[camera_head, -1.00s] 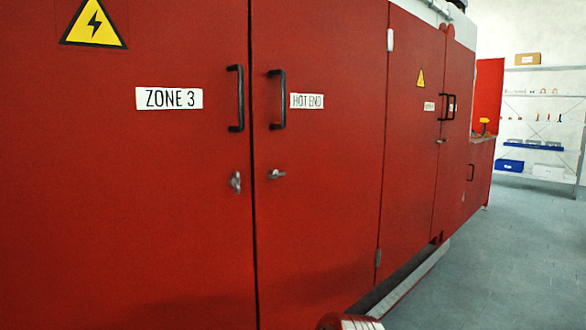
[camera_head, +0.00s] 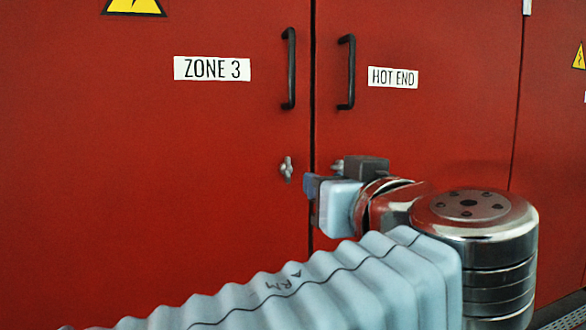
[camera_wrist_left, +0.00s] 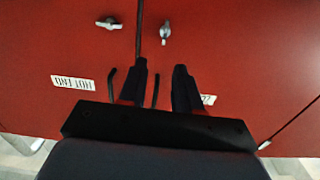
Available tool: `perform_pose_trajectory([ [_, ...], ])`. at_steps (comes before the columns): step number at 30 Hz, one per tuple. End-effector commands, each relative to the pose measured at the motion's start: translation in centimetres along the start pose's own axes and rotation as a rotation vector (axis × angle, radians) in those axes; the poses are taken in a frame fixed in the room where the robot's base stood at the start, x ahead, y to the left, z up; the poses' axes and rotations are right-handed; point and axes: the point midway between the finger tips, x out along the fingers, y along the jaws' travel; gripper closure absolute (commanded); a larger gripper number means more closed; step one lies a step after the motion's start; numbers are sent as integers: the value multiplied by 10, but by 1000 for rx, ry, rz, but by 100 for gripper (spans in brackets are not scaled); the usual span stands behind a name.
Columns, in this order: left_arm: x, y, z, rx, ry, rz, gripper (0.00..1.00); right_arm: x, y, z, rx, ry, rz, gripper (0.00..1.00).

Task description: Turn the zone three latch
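The zone three latch (camera_head: 287,168) is a small silver handle on the left red door, standing upright below the ZONE 3 label (camera_head: 212,68). In the left wrist view the same latch (camera_wrist_left: 166,32) is upright, ahead of the fingertips. My left gripper (camera_head: 338,178) is just right of it in the head view, apart from it. The wrist view shows the left gripper (camera_wrist_left: 160,66) open and empty, its two dark fingers spread. My right gripper is out of view.
The HOT END latch (camera_wrist_left: 109,23) lies crosswise on the neighbouring door; my gripper partly covers it in the head view. Black bar handles (camera_head: 289,68) and (camera_head: 346,72) stick out above the latches on both sides of the door seam. A yellow warning sign (camera_head: 134,6) is at the upper left.

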Motion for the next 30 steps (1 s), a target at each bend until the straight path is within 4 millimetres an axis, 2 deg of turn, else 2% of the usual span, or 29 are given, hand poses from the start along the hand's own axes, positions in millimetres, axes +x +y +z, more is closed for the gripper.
perform_pose_trajectory([
  [2, -2, -7, -10, -33, 17, -13, 67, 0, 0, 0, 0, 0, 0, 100],
  [5, 8, -9, -12, -40, 21, -20, 67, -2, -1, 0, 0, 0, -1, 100],
  [15, 85, -9, -14, -34, 18, -19, 67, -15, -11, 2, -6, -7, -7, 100],
  [21, 118, -9, -13, -32, 18, -17, 67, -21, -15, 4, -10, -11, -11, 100],
  [25, 129, -9, -13, -32, 19, -16, 67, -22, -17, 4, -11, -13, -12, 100],
  [30, 132, -9, -12, -33, 19, -15, 67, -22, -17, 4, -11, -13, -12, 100],
])
